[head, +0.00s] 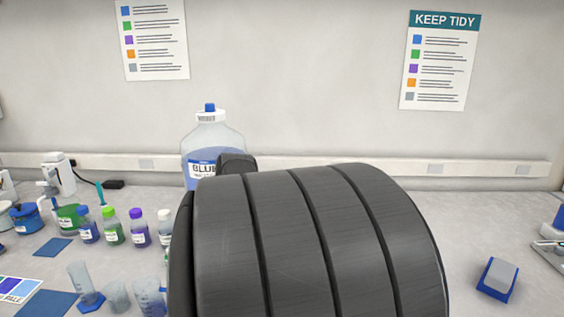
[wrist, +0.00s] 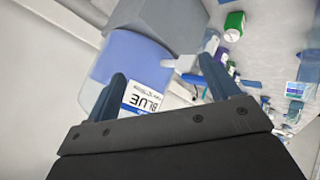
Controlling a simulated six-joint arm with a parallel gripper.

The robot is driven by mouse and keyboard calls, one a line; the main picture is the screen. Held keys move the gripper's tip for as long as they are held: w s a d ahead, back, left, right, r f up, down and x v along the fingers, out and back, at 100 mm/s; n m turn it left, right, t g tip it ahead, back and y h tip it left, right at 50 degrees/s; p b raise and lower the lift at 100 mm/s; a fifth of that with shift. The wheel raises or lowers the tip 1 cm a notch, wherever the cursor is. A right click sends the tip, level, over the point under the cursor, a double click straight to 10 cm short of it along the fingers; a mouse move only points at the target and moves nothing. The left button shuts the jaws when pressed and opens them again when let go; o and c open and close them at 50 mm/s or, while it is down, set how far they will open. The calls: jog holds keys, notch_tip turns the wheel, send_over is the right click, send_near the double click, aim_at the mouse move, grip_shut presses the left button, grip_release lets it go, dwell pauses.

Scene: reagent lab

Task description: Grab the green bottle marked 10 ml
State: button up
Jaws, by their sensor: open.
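A small bottle with green liquid and a green cap (head: 113,228) stands upright in a row of small bottles on the left of the bench in the head view. Its marking is too small to read. The wrist view shows a green container with a white part (wrist: 234,24) near the top; I cannot tell whether it is the same thing. My gripper (wrist: 163,72) is open, its two blue-grey fingers apart, facing a large jug labelled BLUE (wrist: 118,62). Nothing is clearly held between the fingers. My dark arm hides the middle of the bench in the head view.
The jug (head: 212,141) stands behind my arm. Beside the green-capped bottle are a blue bottle (head: 87,226) and a purple bottle (head: 139,229). Glass cylinders and beakers (head: 117,296) stand in front. A blue-grey block (head: 497,278) lies at right, with clear bench around it.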

jog(key=shift+c, duration=1.4)
